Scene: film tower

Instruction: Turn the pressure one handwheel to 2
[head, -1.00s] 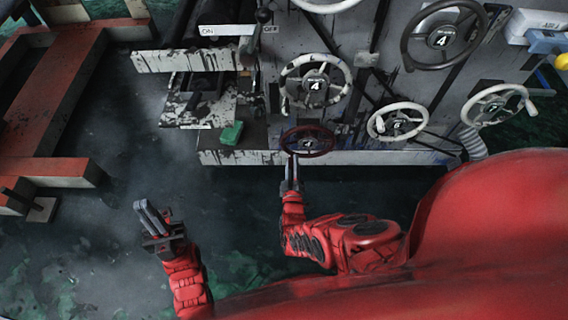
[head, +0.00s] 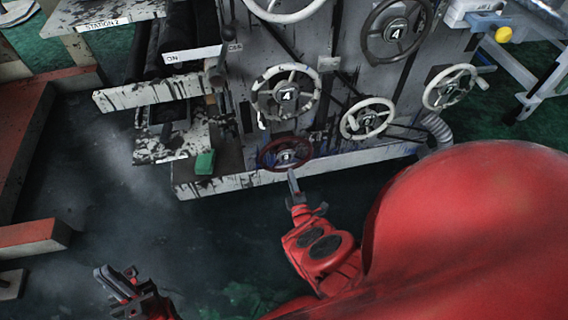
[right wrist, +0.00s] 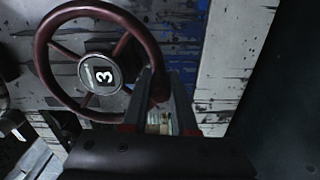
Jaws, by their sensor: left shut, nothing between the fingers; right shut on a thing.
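A dark red handwheel (head: 286,153) sits low on the grey machine panel. The hub's small lettering is too small to read. My right gripper (head: 291,173) is at the wheel's lower edge in the head view. In the right wrist view, its fingers (right wrist: 162,85) are shut on the lower right of the rim. My left gripper (head: 112,281) is shut and empty, low at the left, away from the panel.
A white handwheel (head: 286,93) marked 4 is just above the red one. Another white handwheel (head: 367,118) is to its right, and a black handwheel (head: 397,31) is higher up. A green block (head: 204,163) lies on the ledge at the left. The floor before the panel is clear.

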